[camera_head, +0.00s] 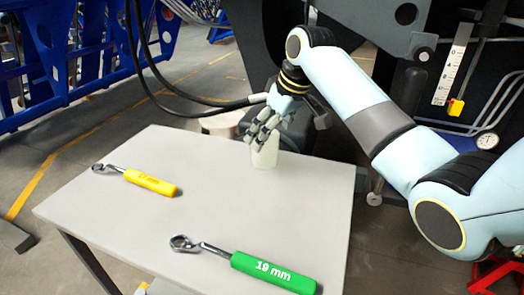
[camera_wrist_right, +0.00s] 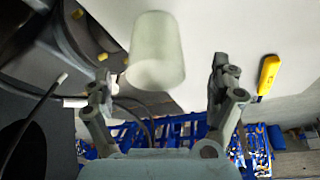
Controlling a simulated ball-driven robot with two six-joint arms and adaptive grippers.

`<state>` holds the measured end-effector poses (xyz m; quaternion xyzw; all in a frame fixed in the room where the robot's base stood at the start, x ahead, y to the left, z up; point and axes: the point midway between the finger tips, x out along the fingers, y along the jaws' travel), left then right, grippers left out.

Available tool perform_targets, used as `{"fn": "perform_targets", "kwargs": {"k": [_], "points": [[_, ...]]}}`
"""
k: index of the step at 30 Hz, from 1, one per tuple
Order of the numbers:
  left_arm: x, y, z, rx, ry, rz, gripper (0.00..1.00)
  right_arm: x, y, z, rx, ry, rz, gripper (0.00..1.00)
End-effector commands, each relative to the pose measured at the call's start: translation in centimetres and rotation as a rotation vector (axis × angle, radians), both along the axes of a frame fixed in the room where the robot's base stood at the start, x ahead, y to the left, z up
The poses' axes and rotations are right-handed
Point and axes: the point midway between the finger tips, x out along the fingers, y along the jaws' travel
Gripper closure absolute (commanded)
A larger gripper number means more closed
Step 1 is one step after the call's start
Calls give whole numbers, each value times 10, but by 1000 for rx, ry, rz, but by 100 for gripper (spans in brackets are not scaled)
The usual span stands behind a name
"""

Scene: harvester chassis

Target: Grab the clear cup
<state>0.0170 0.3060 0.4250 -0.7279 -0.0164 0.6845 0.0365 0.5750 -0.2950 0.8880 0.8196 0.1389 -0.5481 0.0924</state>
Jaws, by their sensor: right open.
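The clear cup (camera_head: 265,152) is a pale, translucent cylinder on the grey table (camera_head: 215,215), near its back edge. In the right wrist view the cup (camera_wrist_right: 156,52) shows between and beyond the two finger sides. My right gripper (camera_head: 264,128) is at the cup in the head view, its fingers partly covering the cup's upper part. In the wrist view the right gripper (camera_wrist_right: 163,92) is open, with its fingers spread apart. Whether a finger touches the cup I cannot tell. My left gripper is not in view.
A yellow-handled wrench (camera_head: 150,182) lies at the table's left, and a green 19 mm wrench (camera_head: 272,272) at the front. The dark chassis with cables (camera_head: 200,98) stands behind the table. The table's middle is clear.

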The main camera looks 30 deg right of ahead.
Motion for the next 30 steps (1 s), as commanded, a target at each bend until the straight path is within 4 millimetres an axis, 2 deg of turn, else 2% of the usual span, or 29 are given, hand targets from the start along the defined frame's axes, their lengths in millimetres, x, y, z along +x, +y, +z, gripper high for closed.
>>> {"fn": "perform_targets", "kwargs": {"k": [2, 5, 8, 12, 15, 19, 23, 30], "points": [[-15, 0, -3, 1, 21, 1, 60, 3, 2, -8, 1, 0, 2, 8], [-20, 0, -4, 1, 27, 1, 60, 6, 2, -14, 0, -1, 1, 8], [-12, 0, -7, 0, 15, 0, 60, 13, 2, -27, 0, 1, -1, 8], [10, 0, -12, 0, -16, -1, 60, 22, 3, -47, 1, 1, 0, 8], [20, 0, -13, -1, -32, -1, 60, 26, 4, -55, 1, 0, 0, 8], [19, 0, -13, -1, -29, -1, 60, 27, 4, -57, -1, -1, 1, 8], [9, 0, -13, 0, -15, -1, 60, 27, 4, -57, -1, -1, 1, 8], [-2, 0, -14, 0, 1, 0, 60, 27, 4, -57, -1, -1, 1, 39]]}}
